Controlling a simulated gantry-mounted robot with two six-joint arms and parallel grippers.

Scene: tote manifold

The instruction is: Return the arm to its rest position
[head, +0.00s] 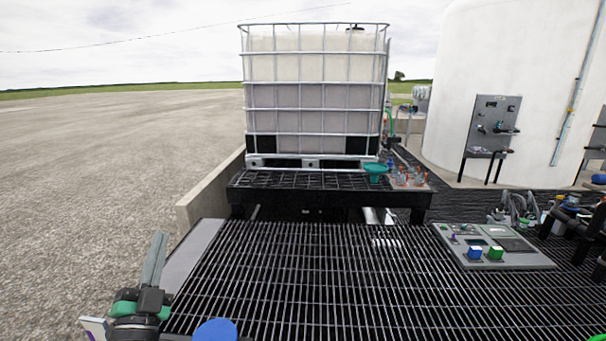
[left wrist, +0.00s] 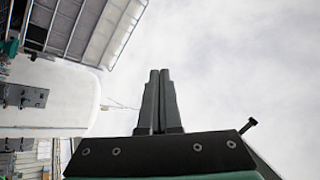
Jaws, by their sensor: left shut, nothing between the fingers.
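My left gripper (head: 156,258) is at the lower left of the head view, pointing up, over the left edge of the black grating. In the left wrist view its two dark fingers (left wrist: 159,100) are together with nothing between them, and mostly sky lies behind them. It touches nothing that I can see. My right gripper is not in view.
The black grating (head: 320,280) fills the foreground. Behind it a caged white tote (head: 315,95) stands on a black stand with a green funnel (head: 375,170). A grey panel (head: 490,246) with blue and green knobs lies at right. A large white tank (head: 530,60) stands behind. Gravel at left is open.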

